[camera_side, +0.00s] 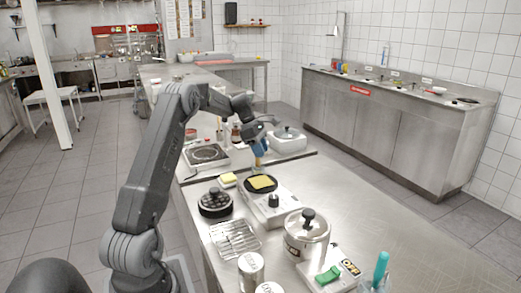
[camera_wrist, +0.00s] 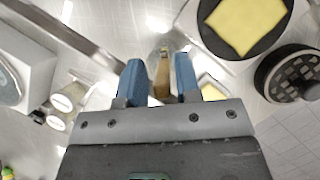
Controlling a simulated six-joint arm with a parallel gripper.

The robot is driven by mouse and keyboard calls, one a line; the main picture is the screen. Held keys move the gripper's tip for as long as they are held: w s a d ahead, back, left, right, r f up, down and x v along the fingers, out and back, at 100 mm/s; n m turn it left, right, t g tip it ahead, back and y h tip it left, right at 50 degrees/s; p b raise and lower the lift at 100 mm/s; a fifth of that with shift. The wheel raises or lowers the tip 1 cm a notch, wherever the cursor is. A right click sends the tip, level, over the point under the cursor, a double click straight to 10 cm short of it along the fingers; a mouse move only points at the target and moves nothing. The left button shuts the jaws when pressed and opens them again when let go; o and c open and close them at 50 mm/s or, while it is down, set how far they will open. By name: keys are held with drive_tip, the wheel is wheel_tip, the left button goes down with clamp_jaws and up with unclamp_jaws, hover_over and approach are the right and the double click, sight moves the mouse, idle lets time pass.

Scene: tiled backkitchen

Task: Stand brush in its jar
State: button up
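My gripper (camera_side: 258,152) points down behind the black round plate in the side view. Its two blue fingers (camera_wrist: 159,75) flank a slim brown wooden piece, apparently the brush (camera_wrist: 162,78), with narrow gaps showing at both sides. A pale or metallic end shows at its far tip. In the side view a tan bit shows just under the blue fingers. A teal handle (camera_side: 381,265) stands up at the lower right edge, seemingly in a clear container that is partly cut off. I cannot tell which container is the brush's jar.
The black plate (camera_side: 249,188) carries a yellow slice; another yellow slice (camera_side: 228,180) lies to its left. A black gridded round item (camera_side: 214,204), a wire rack (camera_side: 234,241), a lidded pot (camera_side: 305,237) and a green item (camera_side: 328,275) stand nearer. The steel counter's right side is clear.

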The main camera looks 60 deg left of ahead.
drive_tip(key=shift+o, duration=1.2)
drive_tip(key=shift+r, duration=0.1)
drive_tip(key=v, duration=1.3)
drive_tip(key=shift+r, duration=0.3)
drive_tip(key=shift+s+a, duration=0.15)
drive_tip(key=s+d+r+m+y, duration=0.1)
drive_tip(key=d+r+m, duration=0.35)
drive_tip(key=d, duration=0.95)
drive_tip(key=s+d+r+m+y, duration=0.1)
drive_tip(key=d+r+m, duration=0.1)
drive_tip(key=d+m, duration=0.85)
drive_tip(key=s+d+f+m, duration=0.3)
drive_tip(key=s+d+m, duration=0.1)
drive_tip(key=s+d, duration=0.1)
drive_tip(key=s+d+f+m+t, duration=0.1)
drive_tip(key=s+d+f+m, duration=0.2)
drive_tip(key=s+d, duration=0.3)
drive_tip(key=s+d+f+m+t+y, duration=0.1)
drive_tip(key=s+d+f+m, duration=0.2)
drive_tip(key=s+d+m, duration=0.2)
drive_tip(key=s+d, duration=0.1)
drive_tip(key=d, duration=0.1)
drive_tip(key=shift+d, duration=0.25)
idle(0.5)
